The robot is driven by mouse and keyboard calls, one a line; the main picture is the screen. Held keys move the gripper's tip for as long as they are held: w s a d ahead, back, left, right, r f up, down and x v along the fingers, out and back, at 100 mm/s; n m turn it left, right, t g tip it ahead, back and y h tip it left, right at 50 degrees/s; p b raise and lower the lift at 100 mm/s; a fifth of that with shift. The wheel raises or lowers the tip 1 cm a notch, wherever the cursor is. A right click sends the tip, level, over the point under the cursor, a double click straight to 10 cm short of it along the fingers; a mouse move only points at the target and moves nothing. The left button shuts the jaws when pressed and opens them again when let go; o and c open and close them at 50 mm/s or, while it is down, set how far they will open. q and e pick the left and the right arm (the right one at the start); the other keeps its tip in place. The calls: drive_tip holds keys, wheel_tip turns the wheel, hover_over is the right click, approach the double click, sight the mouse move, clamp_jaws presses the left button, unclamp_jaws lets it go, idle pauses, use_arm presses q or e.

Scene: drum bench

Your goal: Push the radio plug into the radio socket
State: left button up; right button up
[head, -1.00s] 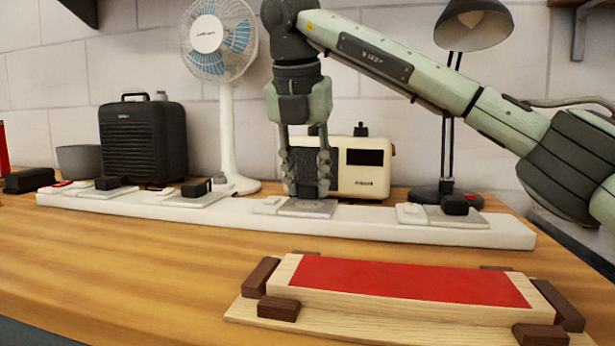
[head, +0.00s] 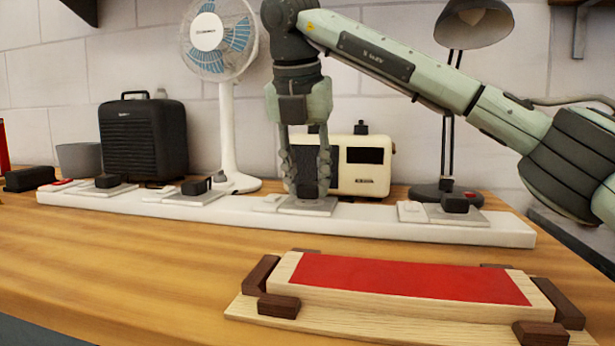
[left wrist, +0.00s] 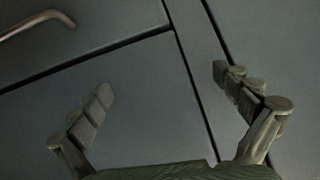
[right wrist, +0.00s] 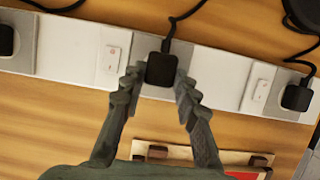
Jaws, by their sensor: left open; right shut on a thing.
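The radio plug (right wrist: 161,69) is a black block with a cable running back from it. It sits over the grey socket plate (right wrist: 152,93) of the radio socket on the white strip (head: 120,210). My right gripper (right wrist: 160,82) is shut on the plug, with a finger at each side. I cannot tell how deep the plug sits. My left gripper (left wrist: 165,90) is open and empty in front of grey panels.
The cream radio (head: 365,165) stands behind the right gripper. The lamp (head: 475,25), fan (head: 226,110) and black heater-like box (head: 143,140) stand behind the strip. Other black plugs (head: 455,203) sit along it. A wooden stand with a red top (head: 400,280) lies in front.

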drive_tip(key=shift+f+b, duration=0.3)
drive_tip(key=shift+f, duration=0.2)
idle(0.3)
drive_tip(key=o, duration=1.2)
drive_tip(key=shift+o, duration=0.2)
drive_tip(key=shift+r, duration=0.15)
drive_tip(key=v, duration=1.1)
drive_tip(key=shift+s+r, duration=0.2)
drive_tip(key=shift+r, duration=0.2)
